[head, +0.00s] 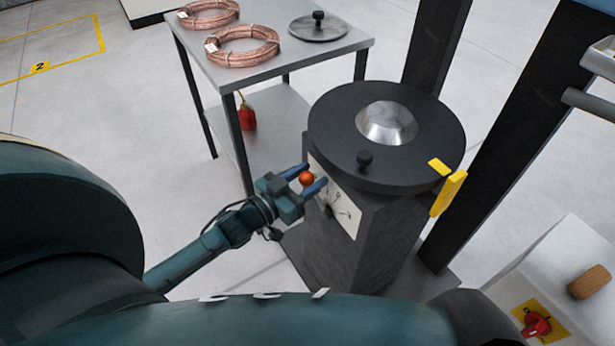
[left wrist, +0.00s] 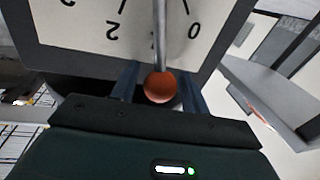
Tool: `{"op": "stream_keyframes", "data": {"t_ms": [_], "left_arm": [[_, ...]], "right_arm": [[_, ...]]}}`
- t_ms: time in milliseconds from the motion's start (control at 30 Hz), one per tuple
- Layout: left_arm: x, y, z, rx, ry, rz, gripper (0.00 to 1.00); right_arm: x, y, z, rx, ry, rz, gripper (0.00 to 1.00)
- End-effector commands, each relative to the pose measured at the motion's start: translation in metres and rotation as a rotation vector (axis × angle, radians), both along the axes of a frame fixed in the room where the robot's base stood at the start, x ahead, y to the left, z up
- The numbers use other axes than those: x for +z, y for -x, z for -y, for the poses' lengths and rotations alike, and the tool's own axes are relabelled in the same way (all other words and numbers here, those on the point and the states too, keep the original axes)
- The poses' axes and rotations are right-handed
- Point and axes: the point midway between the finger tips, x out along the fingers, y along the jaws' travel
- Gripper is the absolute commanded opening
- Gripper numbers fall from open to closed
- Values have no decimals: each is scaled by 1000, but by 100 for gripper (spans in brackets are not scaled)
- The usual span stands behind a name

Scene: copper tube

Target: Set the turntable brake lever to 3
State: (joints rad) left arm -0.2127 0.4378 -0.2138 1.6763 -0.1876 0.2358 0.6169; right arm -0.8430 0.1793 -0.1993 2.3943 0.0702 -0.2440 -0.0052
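The brake lever has an orange ball knob (head: 306,178) and stands out from a white dial plate (head: 346,212) on the side of the dark turntable pedestal (head: 382,240). My left gripper (head: 305,179) is open, with its two blue fingers on either side of the knob. In the left wrist view, the knob (left wrist: 159,87) sits between the fingers with a small gap visible on each side. There the dial plate (left wrist: 75,30) appears upside down, with 0 and 2 readable; the lever's metal rod lies between them. My right gripper is not in view.
The turntable top (head: 335,120) carries a silver dome (head: 387,122) and a black knob (head: 364,160). A yellow bracket (head: 449,193) sticks out at its right rim. A table (head: 270,70) with copper coils stands behind left. A dark post (head: 500,130) rises at right.

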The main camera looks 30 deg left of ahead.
Motion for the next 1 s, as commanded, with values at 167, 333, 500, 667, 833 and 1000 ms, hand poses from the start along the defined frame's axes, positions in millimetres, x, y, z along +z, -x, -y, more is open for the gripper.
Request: {"op": "stream_keyframes", "data": {"t_ms": [167,333,500,667,833,1000], "left_arm": [[0,0,0,0,0,0,31],[0,0,0,0,0,0,17],[0,0,0,0,0,0,3],[0,0,0,0,0,0,0],[0,1,1,0,-7,5,0],[2,4,7,1,-48,28,0]], "right_arm": [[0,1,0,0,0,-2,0],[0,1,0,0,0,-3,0],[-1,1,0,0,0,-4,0],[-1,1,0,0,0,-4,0],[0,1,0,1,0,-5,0],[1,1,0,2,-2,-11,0]]}}
